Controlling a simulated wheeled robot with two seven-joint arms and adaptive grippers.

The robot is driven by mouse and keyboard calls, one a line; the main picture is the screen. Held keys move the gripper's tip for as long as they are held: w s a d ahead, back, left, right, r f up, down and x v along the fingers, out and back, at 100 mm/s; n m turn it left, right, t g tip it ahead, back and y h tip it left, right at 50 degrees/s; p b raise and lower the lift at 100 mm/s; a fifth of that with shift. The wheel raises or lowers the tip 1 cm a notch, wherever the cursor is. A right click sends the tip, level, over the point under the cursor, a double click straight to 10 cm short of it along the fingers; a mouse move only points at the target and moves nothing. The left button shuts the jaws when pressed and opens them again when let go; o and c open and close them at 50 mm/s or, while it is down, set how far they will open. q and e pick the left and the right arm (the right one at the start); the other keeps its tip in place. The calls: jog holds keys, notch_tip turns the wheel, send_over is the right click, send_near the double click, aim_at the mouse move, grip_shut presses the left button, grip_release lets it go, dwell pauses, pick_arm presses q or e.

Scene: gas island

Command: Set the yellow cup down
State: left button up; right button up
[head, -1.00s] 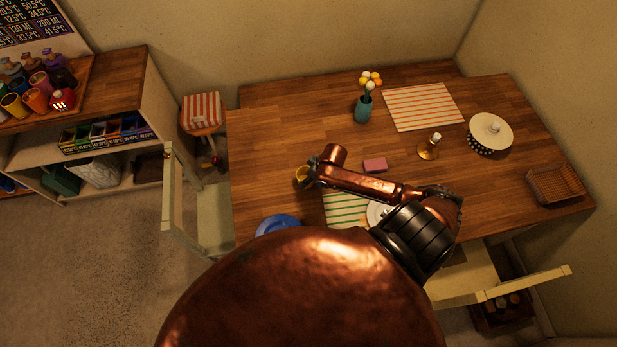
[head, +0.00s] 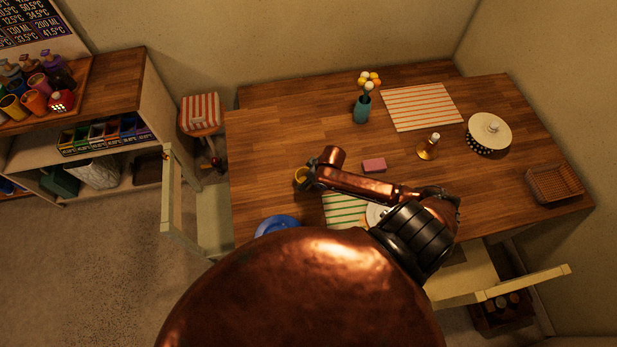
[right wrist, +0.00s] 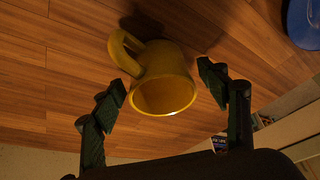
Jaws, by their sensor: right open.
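The yellow cup (head: 301,176) is at the left part of the wooden table, beside the end of my right arm. In the right wrist view the cup (right wrist: 163,75) appears to stand on the wood, its mouth toward the camera and its handle to the left. My right gripper (right wrist: 165,88) is open, one finger on each side of the cup, with visible gaps between the fingers and the cup wall. In the head view this gripper (head: 311,174) is small and partly hidden by my arm. My left gripper is in no view.
A blue plate (head: 276,224) lies near the table's left front edge, and a green-striped mat (head: 342,207) lies partly under my arm. A pink block (head: 374,165), a brass candle holder (head: 428,151) and a teal vase (head: 362,109) stand beyond. The table's left back area is clear.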

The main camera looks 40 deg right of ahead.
jog(key=v, duration=1.2)
jog(key=shift+d+r, duration=0.1)
